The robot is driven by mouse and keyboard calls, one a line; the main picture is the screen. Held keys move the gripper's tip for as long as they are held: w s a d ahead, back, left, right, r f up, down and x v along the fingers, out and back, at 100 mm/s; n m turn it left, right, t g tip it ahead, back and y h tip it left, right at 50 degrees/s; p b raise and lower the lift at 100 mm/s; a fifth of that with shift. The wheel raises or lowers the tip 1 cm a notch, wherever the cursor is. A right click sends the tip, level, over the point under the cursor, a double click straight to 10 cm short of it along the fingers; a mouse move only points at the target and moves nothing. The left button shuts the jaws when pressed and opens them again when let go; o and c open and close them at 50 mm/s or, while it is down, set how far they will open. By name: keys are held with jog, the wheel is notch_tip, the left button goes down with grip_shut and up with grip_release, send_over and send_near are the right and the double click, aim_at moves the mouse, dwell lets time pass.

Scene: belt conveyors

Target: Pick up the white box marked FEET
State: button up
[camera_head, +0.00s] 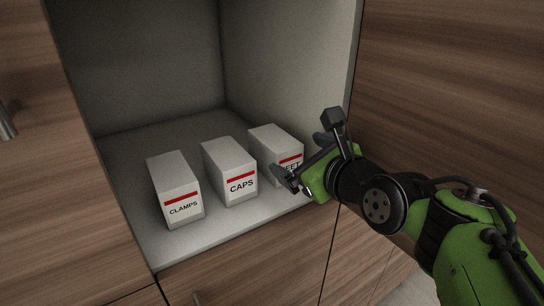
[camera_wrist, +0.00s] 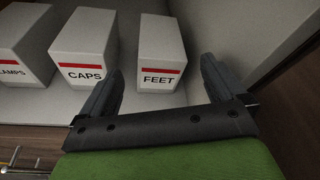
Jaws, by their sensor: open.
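The white box marked FEET (camera_head: 272,145) stands at the right of a row of boxes on the cabinet shelf. It has a red stripe above the black lettering. In the head view my gripper hides part of its front. In the wrist view the whole FEET label shows on the box (camera_wrist: 160,55), ahead of my fingers and between their lines. My gripper (camera_head: 292,178) is open and empty at the front of the shelf, near the FEET box. Its two fingers also show apart in the wrist view (camera_wrist: 160,82). I cannot tell whether a finger touches the box.
The white CAPS box (camera_head: 229,170) stands just left of the FEET box, with the CLAMPS box (camera_head: 174,188) further left. The right inner wall (camera_head: 290,60) of the cabinet is close to the FEET box. Bare shelf (camera_head: 150,140) lies behind the boxes.

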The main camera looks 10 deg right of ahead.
aim_at(279, 148)
jog(key=x, duration=0.3)
jog(key=shift+w+a+f, duration=0.2)
jog(key=shift+w, duration=0.1)
jog(key=b+x, duration=0.1)
jog(key=x, duration=0.4)
jog(key=shift+w+f, duration=0.2)
jog(key=shift+w, duration=0.1)
jog(key=shift+s+r, duration=0.1)
jog(key=shift+s, duration=0.05)
jog(key=c, duration=1)
jog(key=r, duration=0.1)
jog(key=r+p, duration=0.1)
jog(key=shift+a+r, duration=0.2)
jog(key=shift+r, duration=0.2)
jog(key=c, duration=0.5)
notch_tip(279, 148, up, 9)
jog(key=p, duration=0.3)
jog(key=shift+p, duration=0.4)
jog(key=shift+c, duration=0.2)
jog(key=s+a, duration=0.2)
jog(key=a, duration=0.4)
jog(key=s+a, duration=0.2)
jog(key=a, duration=0.4)
jog(key=s+a, duration=0.2)
jog(key=a, duration=0.4)
jog(key=shift+s+a+f, duration=0.1)
jog(key=shift+a, duration=0.25)
